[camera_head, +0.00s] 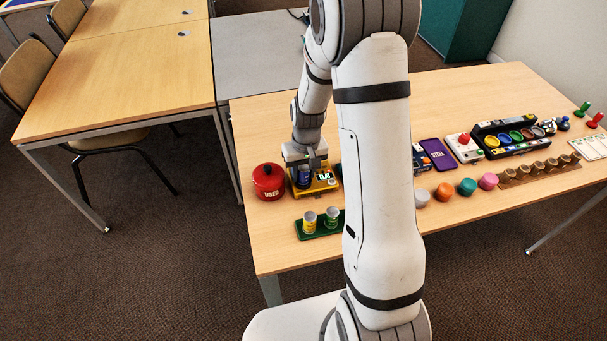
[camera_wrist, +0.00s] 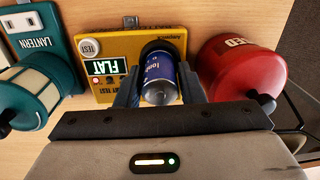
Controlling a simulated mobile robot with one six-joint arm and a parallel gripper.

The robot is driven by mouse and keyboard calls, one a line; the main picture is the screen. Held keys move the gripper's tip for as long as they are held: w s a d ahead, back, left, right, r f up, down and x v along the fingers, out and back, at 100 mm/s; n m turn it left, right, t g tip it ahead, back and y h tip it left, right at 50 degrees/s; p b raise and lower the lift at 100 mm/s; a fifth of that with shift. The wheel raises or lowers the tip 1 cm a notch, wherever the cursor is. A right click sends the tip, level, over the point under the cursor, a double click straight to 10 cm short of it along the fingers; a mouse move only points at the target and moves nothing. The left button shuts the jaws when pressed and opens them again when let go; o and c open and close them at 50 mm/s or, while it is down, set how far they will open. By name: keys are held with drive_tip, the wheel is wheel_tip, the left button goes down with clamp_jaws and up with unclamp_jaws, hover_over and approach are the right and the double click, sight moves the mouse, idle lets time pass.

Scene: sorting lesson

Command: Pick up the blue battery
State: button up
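The blue battery (camera_wrist: 160,82) stands upright in the dark socket of the yellow battery tester (camera_wrist: 112,45); in the head view the battery (camera_head: 304,176) is partly hidden by my gripper. The tester's display reads "FLAT", with a round "TEST" button beside it. My gripper (camera_wrist: 160,88) is over the tester, with one finger on each side of the battery. The fingers look open, with a narrow gap beside the battery. In the head view my gripper (camera_head: 305,160) points down at the tester.
A red pot marked "USED" (camera_head: 268,182) stands close on the tester's left in the head view. A green tray (camera_head: 318,231) with yellow and green batteries sits in front. Several other items fill the table's right.

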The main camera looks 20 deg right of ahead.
drive_tip(key=shift+r, duration=0.1)
clamp_jaws()
